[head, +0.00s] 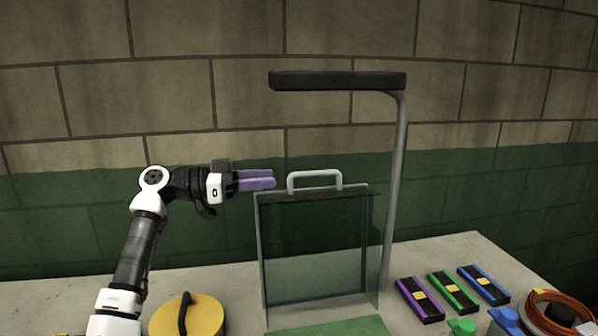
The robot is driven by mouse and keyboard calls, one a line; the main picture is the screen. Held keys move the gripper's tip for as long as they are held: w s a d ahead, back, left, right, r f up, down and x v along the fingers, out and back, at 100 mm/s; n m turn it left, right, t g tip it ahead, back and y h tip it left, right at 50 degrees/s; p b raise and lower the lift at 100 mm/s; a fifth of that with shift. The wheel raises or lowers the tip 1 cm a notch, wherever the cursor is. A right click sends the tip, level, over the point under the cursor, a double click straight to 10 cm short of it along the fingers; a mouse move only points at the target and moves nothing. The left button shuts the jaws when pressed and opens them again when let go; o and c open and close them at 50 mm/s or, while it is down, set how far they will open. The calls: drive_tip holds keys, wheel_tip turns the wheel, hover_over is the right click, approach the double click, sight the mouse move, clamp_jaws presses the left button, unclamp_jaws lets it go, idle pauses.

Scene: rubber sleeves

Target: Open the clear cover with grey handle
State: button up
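The clear cover (315,250) stands upright on the table as a dark see-through panel with a thin frame. Its grey handle (315,174) is an arch on the top edge. My gripper (272,180) has purple fingers that point right, at about the height of the handle and just left of it in the picture. The fingertips look apart from the handle, though depth is hard to judge. Nothing shows between the fingers, and I cannot tell if they are parted.
A lamp with a dark head (338,81) and grey post (396,190) rises right of the cover. A green mat (335,328) lies in front. Purple (419,299), green (453,291) and blue (484,284) boxes, an orange coil (560,312) and a yellow round lid (200,318) are nearby.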

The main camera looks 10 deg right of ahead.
sight(298, 176)
drive_tip(key=d+p, duration=0.2)
drive_tip(key=d, duration=0.6)
clamp_jaws()
